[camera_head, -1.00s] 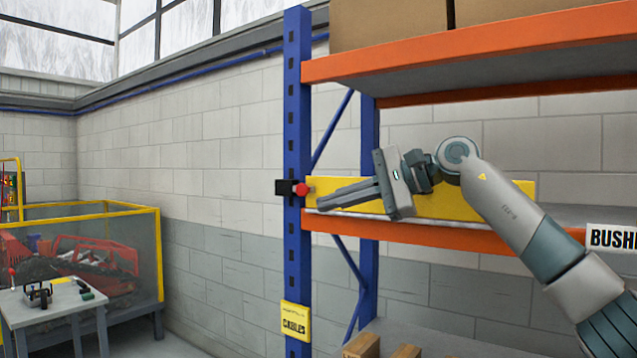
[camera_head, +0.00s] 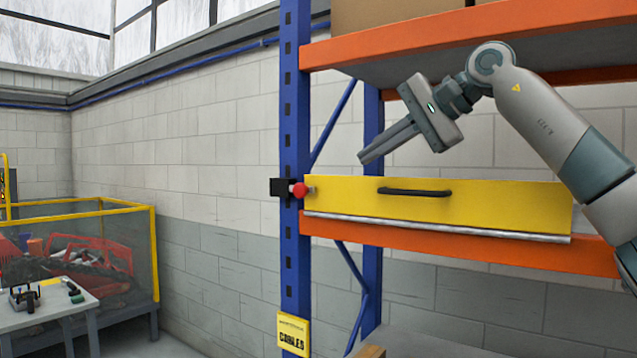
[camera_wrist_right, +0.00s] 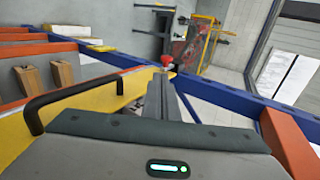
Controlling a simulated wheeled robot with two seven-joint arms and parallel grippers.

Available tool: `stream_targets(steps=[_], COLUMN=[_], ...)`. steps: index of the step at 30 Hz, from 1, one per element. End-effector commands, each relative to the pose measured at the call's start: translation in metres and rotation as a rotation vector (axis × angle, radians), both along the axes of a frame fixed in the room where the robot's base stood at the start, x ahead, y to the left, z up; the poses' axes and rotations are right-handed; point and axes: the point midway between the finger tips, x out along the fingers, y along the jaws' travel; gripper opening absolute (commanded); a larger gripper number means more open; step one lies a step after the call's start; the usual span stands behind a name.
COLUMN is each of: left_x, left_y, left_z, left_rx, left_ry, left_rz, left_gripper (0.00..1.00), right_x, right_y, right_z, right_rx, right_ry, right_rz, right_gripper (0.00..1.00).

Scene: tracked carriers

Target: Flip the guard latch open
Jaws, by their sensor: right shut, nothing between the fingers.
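The yellow guard panel (camera_head: 340,203) stands upright along the front of the orange shelf beam, with a black handle (camera_head: 414,192) at its middle. The latch, a red knob (camera_head: 299,190) beside a black block (camera_head: 279,187), sits on the blue upright at the panel's left end. The red knob (camera_wrist_right: 167,60) also shows in the right wrist view, beyond the fingertips. My right gripper (camera_head: 364,158) is shut and empty, above the panel and up and right of the knob, touching neither in the picture. My left gripper is not in view.
An upper orange beam (camera_head: 420,50) with cardboard boxes runs above my right arm. The blue upright (camera_head: 290,120) stands left of the gripper. A yellow-framed bin (camera_head: 152,260) and a small table (camera_head: 45,310) are far left. Space above the panel is open.

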Motion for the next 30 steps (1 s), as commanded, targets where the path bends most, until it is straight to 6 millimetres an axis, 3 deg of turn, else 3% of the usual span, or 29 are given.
stream_targets(steps=[14, 30], left_x=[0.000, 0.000], left_y=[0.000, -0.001], left_z=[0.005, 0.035], left_rx=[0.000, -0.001], left_ry=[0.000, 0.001], left_rz=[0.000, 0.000], left_gripper=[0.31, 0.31], right_x=[0.008, 0.051], right_y=[0.011, 0.072], right_z=[-0.007, -0.050], right_rx=[0.001, 0.000], right_ry=[0.003, 0.003], right_rz=[0.002, 0.002], right_gripper=[0.00, 0.00])
